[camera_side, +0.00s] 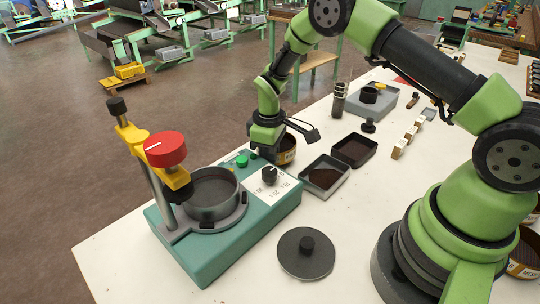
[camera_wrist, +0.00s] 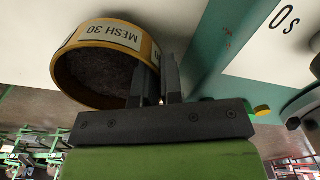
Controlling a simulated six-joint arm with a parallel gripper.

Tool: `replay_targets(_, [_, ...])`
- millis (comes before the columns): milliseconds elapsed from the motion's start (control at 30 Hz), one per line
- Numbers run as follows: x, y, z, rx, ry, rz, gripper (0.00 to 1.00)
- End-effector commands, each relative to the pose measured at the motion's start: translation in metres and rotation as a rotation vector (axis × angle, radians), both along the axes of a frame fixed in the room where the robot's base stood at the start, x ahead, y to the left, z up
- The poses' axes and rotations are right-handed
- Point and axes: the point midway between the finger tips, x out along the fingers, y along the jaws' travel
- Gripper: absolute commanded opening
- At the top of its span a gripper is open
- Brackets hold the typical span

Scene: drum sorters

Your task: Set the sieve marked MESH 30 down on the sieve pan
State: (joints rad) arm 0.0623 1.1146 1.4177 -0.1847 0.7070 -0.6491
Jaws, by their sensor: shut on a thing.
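The MESH 30 sieve is a brass-yellow ring with a dark mesh and a white label; its label shows upside down in the wrist view (camera_wrist: 100,35). In the side view the sieve (camera_side: 288,150) is partly hidden behind my gripper (camera_side: 271,157). My gripper is shut on the sieve's wall, with the finger tips on its right side in the wrist view (camera_wrist: 164,85). The sieve pan (camera_side: 212,212) is a round grey pan on the green shaker base, to the left of and nearer than the sieve. It looks empty of any sieve.
A clamp post with a red knob (camera_side: 165,150) stands beside the pan, its yellow arm reaching near the rim. The shaker's control panel (camera_side: 270,190) lies between pan and gripper. A black lid (camera_side: 306,253) and dark-filled trays (camera_side: 325,176) lie on the white table.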

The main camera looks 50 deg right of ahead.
Motion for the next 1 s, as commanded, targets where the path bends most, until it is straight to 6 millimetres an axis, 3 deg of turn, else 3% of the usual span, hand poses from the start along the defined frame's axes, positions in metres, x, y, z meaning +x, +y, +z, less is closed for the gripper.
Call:
replay_targets(600, [0.000,0.000,0.062,0.000,-0.003,0.001,0.00])
replay_targets(1000, [0.000,0.007,0.089,0.001,-0.002,0.033,0.00])
